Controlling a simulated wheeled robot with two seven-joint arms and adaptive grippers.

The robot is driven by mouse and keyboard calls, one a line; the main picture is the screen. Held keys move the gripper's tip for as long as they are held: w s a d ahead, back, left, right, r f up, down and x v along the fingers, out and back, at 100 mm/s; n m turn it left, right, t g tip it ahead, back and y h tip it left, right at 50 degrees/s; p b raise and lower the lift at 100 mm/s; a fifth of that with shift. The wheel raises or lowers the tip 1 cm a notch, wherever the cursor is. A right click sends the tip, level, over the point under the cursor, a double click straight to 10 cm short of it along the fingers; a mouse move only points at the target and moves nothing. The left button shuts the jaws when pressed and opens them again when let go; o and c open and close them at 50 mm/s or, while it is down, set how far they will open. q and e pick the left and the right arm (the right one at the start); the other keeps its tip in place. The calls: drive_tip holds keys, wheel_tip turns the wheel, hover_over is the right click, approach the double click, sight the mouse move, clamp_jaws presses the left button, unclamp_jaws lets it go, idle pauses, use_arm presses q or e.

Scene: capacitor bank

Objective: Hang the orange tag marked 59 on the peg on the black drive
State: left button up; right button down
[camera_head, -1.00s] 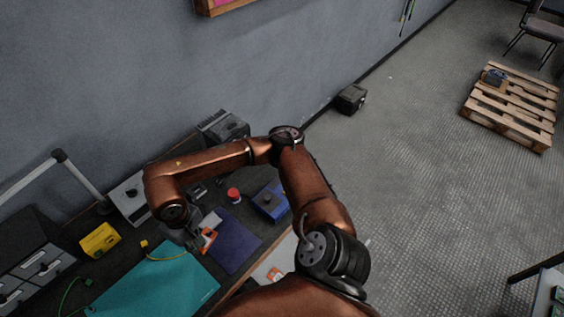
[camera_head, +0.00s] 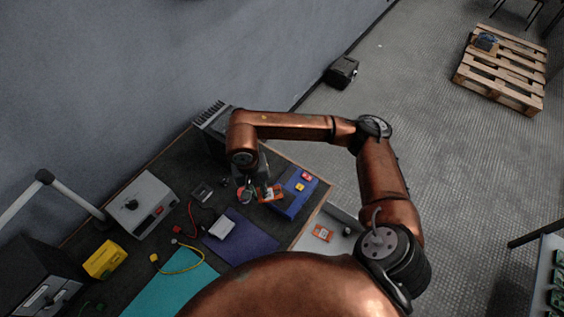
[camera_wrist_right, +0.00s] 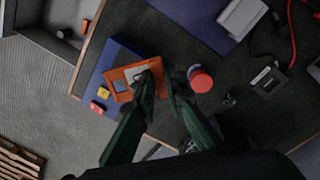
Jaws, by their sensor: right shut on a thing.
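An orange tag (camera_head: 270,194) with a pale patch is in my right gripper (camera_head: 258,192), held over the near-left part of a blue box. In the right wrist view the tag (camera_wrist_right: 123,80) lies at the left finger of the right gripper (camera_wrist_right: 160,82), which is shut on it. Its number is not readable. The black drive, with fins on top (camera_head: 211,113), stands at the back corner of the table by the wall, partly hidden behind my right arm. Its peg cannot be made out. My left gripper is out of view.
The blue box (camera_head: 302,193) carries red and yellow buttons. A red knob (camera_wrist_right: 201,80) is close to the right finger. Another orange tag (camera_head: 322,233) lies on a pale surface at right. A purple mat (camera_head: 256,243), grey switch box (camera_head: 143,203) and yellow box (camera_head: 104,260) are also there.

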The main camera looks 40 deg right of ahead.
drive_tip(key=w+f+m+g+y, duration=0.35)
drive_tip(key=w+f+m, duration=0.2)
drive_tip(key=m, duration=1.35)
drive_tip(key=w+d+m+t+y+b, duration=0.1)
drive_tip(key=d+m+t, duration=0.6)
drive_tip(key=m, duration=0.6)
drive_tip(key=w+d+m+t+y+b, duration=0.1)
drive_tip(key=d+m+t, duration=0.65)
drive_tip(key=m, duration=0.65)
use_arm(q)
drive_tip(key=s+f+b, duration=0.3)
drive_tip(key=f+b, duration=0.2)
drive_tip(key=f, duration=0.2)
drive_tip(key=shift+s+a+f+g+b, duration=0.15)
drive_tip(key=shift+a+g+b, duration=0.15)
drive_tip(key=shift+a+g, duration=0.1)
use_arm(e)
drive_tip(key=w+a+t, duration=0.1)
drive_tip(key=w+a, duration=0.1)
drive_tip(key=w, duration=0.2)
drive_tip(key=w+a+f, duration=0.1)
drive_tip(key=w+a, duration=0.1)
drive_tip(key=w, duration=0.3)
drive_tip(key=shift+a+f+t, duration=0.2)
drive_tip(key=shift+a+t, duration=0.05)
drive_tip(key=shift+t, duration=0.15)
